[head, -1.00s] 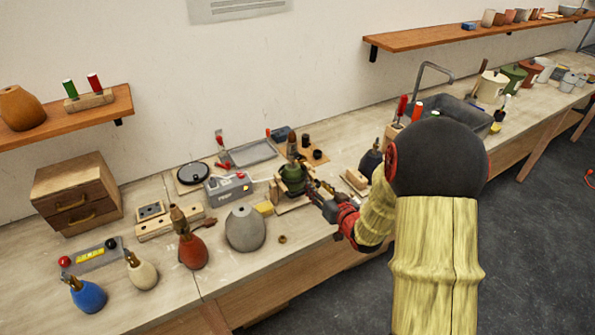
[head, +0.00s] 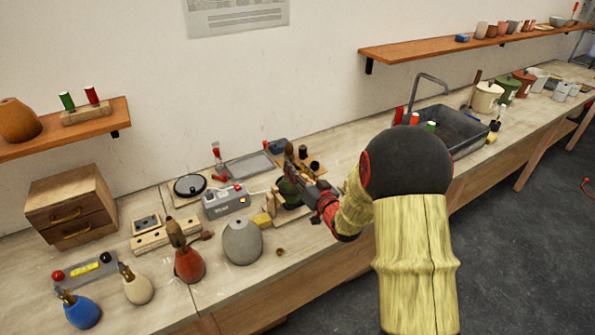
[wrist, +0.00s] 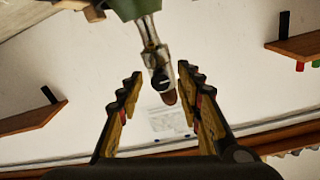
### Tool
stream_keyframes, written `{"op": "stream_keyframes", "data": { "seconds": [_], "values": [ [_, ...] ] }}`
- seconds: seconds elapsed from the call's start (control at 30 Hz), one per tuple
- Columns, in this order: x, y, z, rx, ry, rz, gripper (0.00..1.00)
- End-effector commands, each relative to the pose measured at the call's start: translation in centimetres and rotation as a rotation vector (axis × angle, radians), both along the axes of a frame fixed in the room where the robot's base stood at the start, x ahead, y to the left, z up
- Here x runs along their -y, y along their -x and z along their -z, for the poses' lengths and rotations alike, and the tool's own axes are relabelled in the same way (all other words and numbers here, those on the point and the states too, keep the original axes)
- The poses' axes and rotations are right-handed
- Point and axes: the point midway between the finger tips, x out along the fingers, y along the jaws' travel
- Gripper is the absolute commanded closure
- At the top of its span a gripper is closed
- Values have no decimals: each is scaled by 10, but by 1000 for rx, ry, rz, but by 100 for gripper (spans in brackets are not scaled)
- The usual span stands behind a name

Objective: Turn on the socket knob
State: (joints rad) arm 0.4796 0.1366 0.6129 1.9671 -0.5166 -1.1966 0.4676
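The green lamp base (head: 287,190) stands on the bench, partly hidden behind my gripper in the head view. In the wrist view its green body (wrist: 133,8) is at the top edge, with a metal socket (wrist: 150,50) pointing down the picture. The dark round socket knob (wrist: 161,84) faces the camera near the socket's end, with a brownish tip below it. My gripper (wrist: 160,95) is open, one finger on each side of the socket and knob. Clear gaps show on both sides in the picture; the depth is hard to judge. My gripper also shows at the lamp in the head view (head: 308,180).
A grey box with small lights (head: 226,200) sits left of the lamp. A grey lamp base (head: 242,242) and a red one (head: 188,262) stand toward the front left. A grey basin (head: 455,130) lies to the right, and a wooden shelf (head: 440,48) hangs above.

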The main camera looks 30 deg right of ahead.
Motion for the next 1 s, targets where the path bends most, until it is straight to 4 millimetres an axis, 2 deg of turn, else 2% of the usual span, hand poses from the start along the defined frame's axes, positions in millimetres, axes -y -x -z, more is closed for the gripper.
{"op": "stream_keyframes", "data": {
  "seconds": [0.27,0.87,1.0],
  "values": [
    [0,-1,0,0,0,0,65],
    [0,-1,0,-1,0,0,99],
    [0,-1,0,-1,0,0,100]
  ]
}}
